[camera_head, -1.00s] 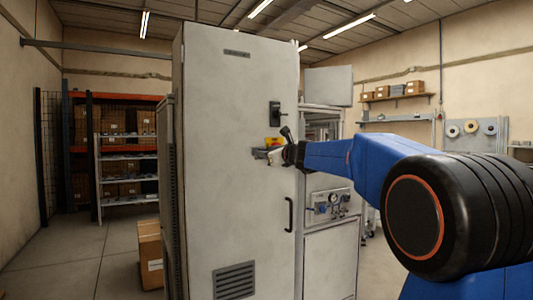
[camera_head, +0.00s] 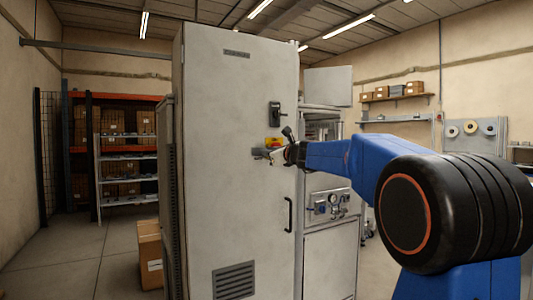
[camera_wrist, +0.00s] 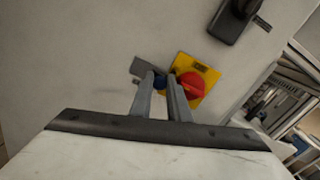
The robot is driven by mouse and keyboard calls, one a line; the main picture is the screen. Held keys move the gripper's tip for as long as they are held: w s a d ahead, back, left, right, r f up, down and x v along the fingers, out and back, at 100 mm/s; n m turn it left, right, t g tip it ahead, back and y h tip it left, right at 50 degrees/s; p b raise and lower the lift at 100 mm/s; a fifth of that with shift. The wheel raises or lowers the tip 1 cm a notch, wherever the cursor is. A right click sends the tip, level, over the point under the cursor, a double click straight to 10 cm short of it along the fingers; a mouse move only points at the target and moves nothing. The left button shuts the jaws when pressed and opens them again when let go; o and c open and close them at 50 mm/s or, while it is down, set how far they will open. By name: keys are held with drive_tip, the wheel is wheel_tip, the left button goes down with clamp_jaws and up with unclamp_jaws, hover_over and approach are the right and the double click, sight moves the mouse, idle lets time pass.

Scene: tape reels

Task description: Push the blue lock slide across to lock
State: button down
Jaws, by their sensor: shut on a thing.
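The blue lock slide (camera_wrist: 160,82) shows in the wrist view as a small blue piece between the fingertips. It sits at a grey plate (camera_wrist: 142,69) on the cabinet door, just left of a red rotary knob (camera_wrist: 191,85) on a yellow plate (camera_wrist: 206,73). My gripper (camera_wrist: 164,80) is at the door with its fingers around the blue piece, shut on it. The fingers hide part of the slide. In the head view my gripper (camera_head: 268,153) is at the door below the yellow and red switch; the slide cannot be made out there.
The tall grey cabinet door (camera_head: 230,110) is closed. A black latch handle (camera_head: 274,114) is above the switch and a black pull handle (camera_head: 289,214) below. A cardboard box (camera_head: 149,254) is on the floor at left.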

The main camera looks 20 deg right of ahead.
drive_tip(key=shift+d, duration=0.1)
drive_tip(key=c, duration=1.7)
unclamp_jaws()
drive_tip(key=shift+d, duration=0.1)
drive_tip(key=shift+o, duration=0.2)
drive_tip(key=s+d, duration=0.1)
drive_tip(key=s, duration=1.7)
drive_tip(key=s+a+f+n+g+y, duration=0.1)
drive_tip(key=s+a+f+n+g, duration=0.1)
drive_tip(key=s+a+f+n, duration=0.2)
drive_tip(key=s+a+f+n+g, duration=0.3)
drive_tip(key=f+n, duration=0.4)
drive_tip(key=f, duration=0.4)
drive_tip(key=shift+s+a+y, duration=0.4)
drive_tip(key=shift+s+a, duration=0.05)
drive_tip(key=shift+s, duration=0.9)
